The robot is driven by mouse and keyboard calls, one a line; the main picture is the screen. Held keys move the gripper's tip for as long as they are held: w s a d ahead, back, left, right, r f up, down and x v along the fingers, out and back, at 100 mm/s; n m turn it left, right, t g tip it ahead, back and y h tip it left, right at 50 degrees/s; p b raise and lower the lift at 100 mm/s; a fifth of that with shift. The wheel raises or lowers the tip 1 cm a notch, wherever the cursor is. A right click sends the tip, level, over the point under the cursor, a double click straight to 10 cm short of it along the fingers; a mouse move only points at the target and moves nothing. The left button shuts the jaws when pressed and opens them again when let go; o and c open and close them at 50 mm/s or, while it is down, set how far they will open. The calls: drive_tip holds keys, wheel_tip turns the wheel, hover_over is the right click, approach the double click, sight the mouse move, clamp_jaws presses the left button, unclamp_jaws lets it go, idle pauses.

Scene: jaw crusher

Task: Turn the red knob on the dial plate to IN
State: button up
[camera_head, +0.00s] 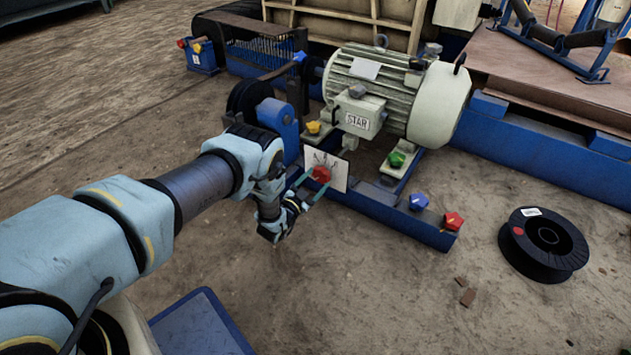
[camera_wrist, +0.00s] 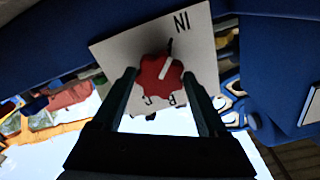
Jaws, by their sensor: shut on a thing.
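The red knob (camera_head: 321,173) sits on the white dial plate (camera_head: 340,172) at the front of the motor frame. In the wrist view the knob (camera_wrist: 160,82) is at the middle of the tilted plate (camera_wrist: 113,50). IN reads upside down at the plate's upper right; B and C are at its lower edge. A pale mark on the knob points up and slightly right, roughly toward the dark tick near IN. My gripper (camera_head: 312,184) is shut on the knob, one finger on each side in the wrist view (camera_wrist: 159,75).
A large motor (camera_head: 392,88) labelled STAR stands behind the plate. A black spool (camera_head: 543,243) lies on the open floor at right.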

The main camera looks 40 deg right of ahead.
drive_tip(key=shift+a+f+n, duration=0.1)
drive_tip(key=shift+n, duration=0.3)
drive_tip(key=o, duration=1.3)
drive_tip(key=p+v, duration=0.4)
drive_tip(key=v, duration=0.6)
drive_tip(key=shift+s+a, duration=0.1)
drive_tip(key=shift+a, duration=0.25)
